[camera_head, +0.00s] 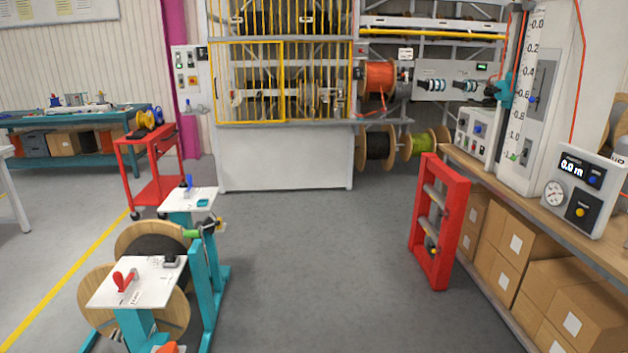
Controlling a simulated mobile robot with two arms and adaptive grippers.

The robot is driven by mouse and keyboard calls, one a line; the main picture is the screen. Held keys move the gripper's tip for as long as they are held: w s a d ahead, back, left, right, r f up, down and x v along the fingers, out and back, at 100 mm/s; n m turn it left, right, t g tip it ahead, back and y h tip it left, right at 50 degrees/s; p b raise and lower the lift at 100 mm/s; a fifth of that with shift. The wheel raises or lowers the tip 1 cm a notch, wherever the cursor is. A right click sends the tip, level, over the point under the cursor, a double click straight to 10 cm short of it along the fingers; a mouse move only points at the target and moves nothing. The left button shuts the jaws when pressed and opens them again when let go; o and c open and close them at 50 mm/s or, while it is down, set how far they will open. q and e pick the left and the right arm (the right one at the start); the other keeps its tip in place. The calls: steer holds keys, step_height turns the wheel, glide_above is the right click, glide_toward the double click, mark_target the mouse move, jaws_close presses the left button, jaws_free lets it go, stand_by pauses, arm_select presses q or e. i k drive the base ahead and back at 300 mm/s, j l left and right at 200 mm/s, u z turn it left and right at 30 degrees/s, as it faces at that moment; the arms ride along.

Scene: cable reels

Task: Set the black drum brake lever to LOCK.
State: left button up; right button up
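A wooden drum wound with black cable (156,247) sits in a teal stand (206,290) at the lower left. A white plate (150,282) tops the near side of the stand. A red lever (124,281) stands on this plate, with a small label beside it too small to read. I cannot tell which position the lever is in. A dark clamp-like part (171,260) sits at the plate's far edge. A second white plate (190,199) on the far side carries a blue handle (188,184). Neither of my grippers is in view.
A red cart (150,165) stands behind the stand. A red frame (440,220) stands at the right by a wooden bench (540,214) with cardboard boxes below. A yellow-barred cage machine (280,90) is at the back. The grey floor (310,270) in the middle is clear.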

mark_target(217, 222)
steer(key=i+l, duration=0.1)
steer(key=i, duration=2.25)
steer(key=j+u, duration=0.05)
steer(key=j, duration=0.05)
